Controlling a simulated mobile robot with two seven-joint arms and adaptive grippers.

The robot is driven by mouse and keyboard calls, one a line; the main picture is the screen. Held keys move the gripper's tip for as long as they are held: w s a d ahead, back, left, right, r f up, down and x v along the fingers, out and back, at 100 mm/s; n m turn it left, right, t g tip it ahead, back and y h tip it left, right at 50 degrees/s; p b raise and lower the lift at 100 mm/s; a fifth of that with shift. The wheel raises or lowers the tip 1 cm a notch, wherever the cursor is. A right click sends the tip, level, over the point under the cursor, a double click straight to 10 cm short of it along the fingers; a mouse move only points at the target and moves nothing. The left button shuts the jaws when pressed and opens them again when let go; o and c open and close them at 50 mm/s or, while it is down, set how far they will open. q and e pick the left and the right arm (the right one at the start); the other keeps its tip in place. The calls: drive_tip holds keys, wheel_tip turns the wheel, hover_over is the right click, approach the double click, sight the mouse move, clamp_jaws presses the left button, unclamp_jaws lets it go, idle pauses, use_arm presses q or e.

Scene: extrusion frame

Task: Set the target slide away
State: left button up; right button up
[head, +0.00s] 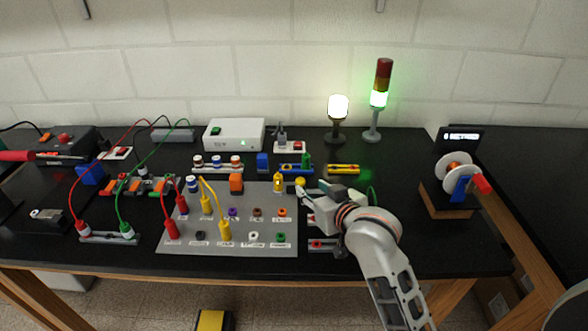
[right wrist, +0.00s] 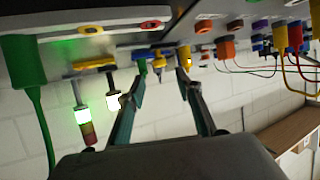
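Several slide rails stand on the black bench; I cannot tell which holds the target slide. In the head view a blue rail (head: 292,170) carries a green block (head: 306,159), and a yellow rail (head: 344,169) lies to its right. A grey rail (head: 217,170) with white-capped pieces is further left. My right gripper (head: 303,198) is at the right edge of the grey socket panel, close to a yellow knob (head: 300,182) and a yellow plug (head: 279,183). In the right wrist view its fingers (right wrist: 164,83) are apart, with nothing seen clamped between them. My left gripper is not seen.
The grey panel (head: 180,241) holds coloured sockets and yellow and red plugs with cables. A lit lamp (head: 338,107) and a signal tower (head: 378,98) stand behind. A reel device (head: 456,177) is at right. Black bench in front of it is clear.

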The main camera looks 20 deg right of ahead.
sight(301, 180)
drive_tip(key=shift+w+a+f, duration=0.1)
drive_tip(key=shift+w+f, duration=0.1)
drive_tip(key=shift+w, duration=0.35)
drive_tip(key=x, duration=0.4)
drive_tip(key=shift+w+f+b, duration=0.2)
drive_tip(key=shift+w+b, duration=0.1)
drive_tip(key=shift+w, duration=0.05)
drive_tip(key=shift+w+a+f, duration=0.1)
drive_tip(key=shift+w+f, duration=0.15)
drive_tip(key=shift+w, duration=0.3)
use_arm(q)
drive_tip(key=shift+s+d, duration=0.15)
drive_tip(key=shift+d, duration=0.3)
use_arm(e)
drive_tip(key=shift+w, duration=0.15)
